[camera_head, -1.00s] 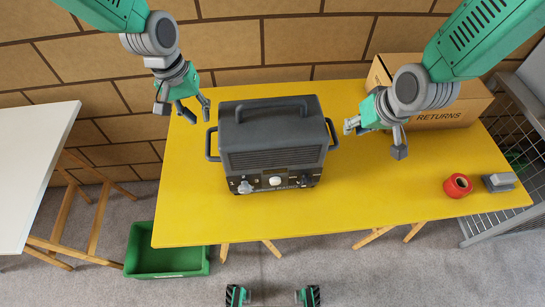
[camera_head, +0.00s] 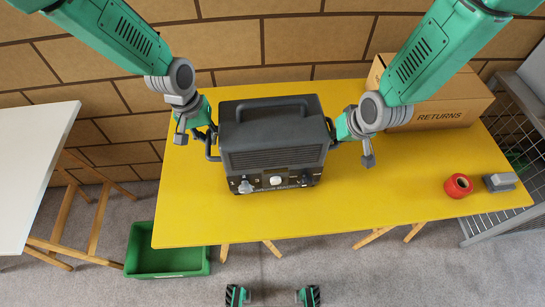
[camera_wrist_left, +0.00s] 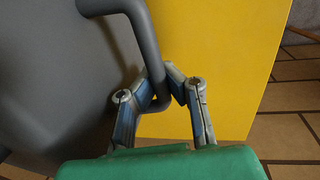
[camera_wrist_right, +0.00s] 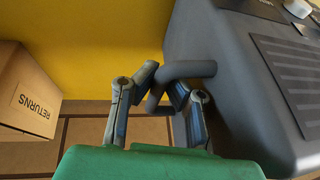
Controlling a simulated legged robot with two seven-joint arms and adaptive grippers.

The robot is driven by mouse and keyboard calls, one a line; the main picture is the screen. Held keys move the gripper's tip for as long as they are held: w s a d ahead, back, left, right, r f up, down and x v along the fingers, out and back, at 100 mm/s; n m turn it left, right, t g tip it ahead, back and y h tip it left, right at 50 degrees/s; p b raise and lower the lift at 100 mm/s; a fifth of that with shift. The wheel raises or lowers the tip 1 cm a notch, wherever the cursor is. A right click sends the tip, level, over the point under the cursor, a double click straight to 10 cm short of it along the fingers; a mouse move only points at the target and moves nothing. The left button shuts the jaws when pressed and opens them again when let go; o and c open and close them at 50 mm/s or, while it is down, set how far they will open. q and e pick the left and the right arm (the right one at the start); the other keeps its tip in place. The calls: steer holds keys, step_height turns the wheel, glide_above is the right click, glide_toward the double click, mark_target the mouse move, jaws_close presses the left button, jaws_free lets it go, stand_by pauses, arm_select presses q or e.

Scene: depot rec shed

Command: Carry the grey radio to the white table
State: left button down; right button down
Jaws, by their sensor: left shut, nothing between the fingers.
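The grey radio (camera_head: 275,145) stands upright on the yellow table (camera_head: 360,195), its knobs facing the front edge. It has a top handle and a loop handle on each side. My left gripper (camera_head: 203,134) is at the left side handle; in the left wrist view its fingers (camera_wrist_left: 165,88) are shut by the lower bend of that handle (camera_wrist_left: 150,45), with nothing held. My right gripper (camera_head: 347,140) is at the right side handle; in the right wrist view its fingers (camera_wrist_right: 164,85) are apart, with the handle (camera_wrist_right: 190,69) passing between them. The white table (camera_head: 30,170) is at the far left.
A RETURNS box (camera_head: 435,108) stands at the table's back right. A red roll (camera_head: 458,185) and a small grey object (camera_head: 500,181) lie near the right end. A green bin (camera_head: 165,262) is on the floor below the gap between the tables. A brick wall is behind.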

arm_select(q)
steer(key=shift+a, duration=0.1)
arm_select(e)
steer(key=shift+a, duration=0.1)
arm_select(q)
steer(key=shift+w+r, duration=0.1)
steer(key=shift+r, duration=0.15)
arm_select(e)
steer(key=shift+w+r, duration=0.1)
steer(key=shift+r, duration=0.15)
